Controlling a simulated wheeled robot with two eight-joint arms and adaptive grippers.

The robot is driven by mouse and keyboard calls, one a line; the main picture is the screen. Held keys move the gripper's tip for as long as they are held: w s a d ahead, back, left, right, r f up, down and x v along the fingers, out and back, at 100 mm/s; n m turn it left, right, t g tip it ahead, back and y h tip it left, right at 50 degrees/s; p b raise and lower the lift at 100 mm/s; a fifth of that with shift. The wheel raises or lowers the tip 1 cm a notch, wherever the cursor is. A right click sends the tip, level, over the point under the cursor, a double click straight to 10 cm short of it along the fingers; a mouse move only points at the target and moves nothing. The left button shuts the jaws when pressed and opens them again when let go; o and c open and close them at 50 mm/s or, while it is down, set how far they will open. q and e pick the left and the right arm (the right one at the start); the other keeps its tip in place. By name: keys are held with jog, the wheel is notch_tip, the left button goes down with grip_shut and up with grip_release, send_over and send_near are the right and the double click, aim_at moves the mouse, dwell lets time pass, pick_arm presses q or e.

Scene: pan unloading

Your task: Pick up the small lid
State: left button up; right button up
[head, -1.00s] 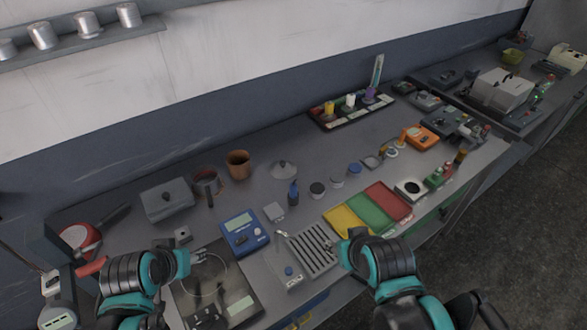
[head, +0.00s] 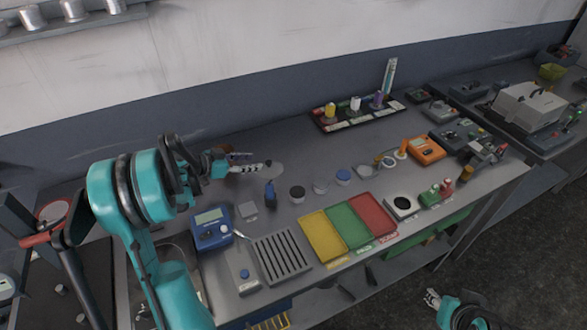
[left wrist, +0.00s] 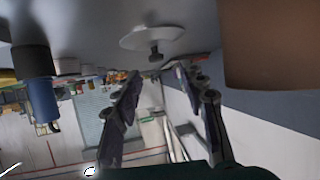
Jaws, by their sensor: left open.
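The small lid (head: 270,172) is a grey disc lying on the bench, partly covered by my left gripper in the head view. In the left wrist view, which looks upside down, the lid (left wrist: 150,38) shows with its dark knob, just beyond the fingertips. My left gripper (head: 256,163) is open and reaches in from the left beside the lid. Its two fingers (left wrist: 160,72) stand apart with the knob roughly in line with the gap; nothing is between them. My right gripper (head: 433,299) is low at the right, off the bench, too small to read.
A brown cup (left wrist: 278,45) stands close beside the left gripper. A blue meter (head: 211,230) and a slotted rack (head: 280,257) are nearer. Coloured trays (head: 346,226) lie to the right.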

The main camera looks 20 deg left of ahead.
aim_at(268, 162)
pick_arm(q)
jog(key=b+x, duration=0.1)
jog(key=x, duration=0.1)
jog(key=shift+w+d+f, duration=0.2)
jog(key=shift+w+f, duration=0.05)
jog(key=b+x, duration=0.1)
jog(key=x, duration=0.1)
jog(key=b+x, duration=0.1)
jog(key=x, duration=0.1)
jog(key=shift+d+f, duration=0.15)
jog(key=shift+d, duration=0.2)
jog(key=shift+w+d+f, duration=0.1)
jog(key=shift+w, duration=0.15)
grip_shut()
